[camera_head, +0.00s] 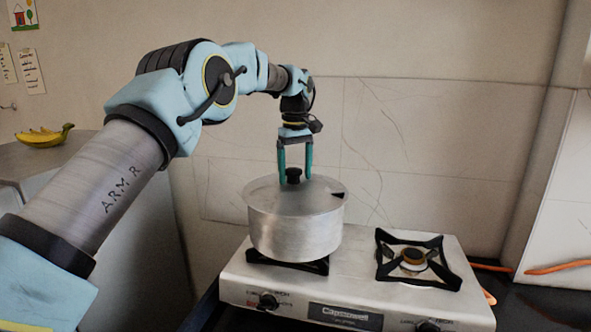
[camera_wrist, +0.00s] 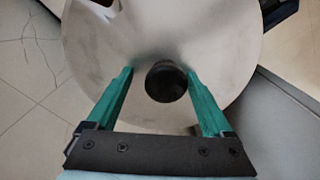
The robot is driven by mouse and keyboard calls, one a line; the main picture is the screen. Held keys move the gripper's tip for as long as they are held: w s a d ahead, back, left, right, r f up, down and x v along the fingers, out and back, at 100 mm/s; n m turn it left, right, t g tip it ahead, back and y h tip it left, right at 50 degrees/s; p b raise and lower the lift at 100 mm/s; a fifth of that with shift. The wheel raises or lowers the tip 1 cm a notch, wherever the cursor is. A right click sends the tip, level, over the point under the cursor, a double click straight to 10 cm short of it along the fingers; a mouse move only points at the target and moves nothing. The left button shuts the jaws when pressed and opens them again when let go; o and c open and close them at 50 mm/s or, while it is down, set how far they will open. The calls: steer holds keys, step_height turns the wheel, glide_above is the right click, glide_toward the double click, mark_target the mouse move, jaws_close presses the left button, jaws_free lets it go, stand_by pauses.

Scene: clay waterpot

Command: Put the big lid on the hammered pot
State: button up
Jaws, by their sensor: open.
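The hammered pot (camera_head: 295,232) is a silver metal pot standing on the left burner of the stove. The big lid (camera_head: 268,196) is a flat silver disc lying on the pot's top, with a dark notch at its right edge. In the wrist view the lid (camera_wrist: 225,40) fills the upper middle. Its black knob (camera_head: 293,174) also shows in the wrist view (camera_wrist: 166,82). My gripper (camera_head: 294,172) points down over the lid, its green fingers open on either side of the knob with gaps between. Whether the lid is fully seated cannot be told.
The two-burner stove (camera_head: 355,293) has a bare right burner (camera_head: 414,259). A wall (camera_head: 420,130) stands close behind. Bananas (camera_head: 45,136) lie on a grey counter (camera_head: 70,160) at the left. An orange hose (camera_head: 555,267) runs at the right.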

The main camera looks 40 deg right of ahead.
step_height(320, 180, up, 11)
steer(key=shift+f+p, duration=0.1)
steer(key=shift+p, duration=0.6)
steer(key=shift+s, duration=0.1)
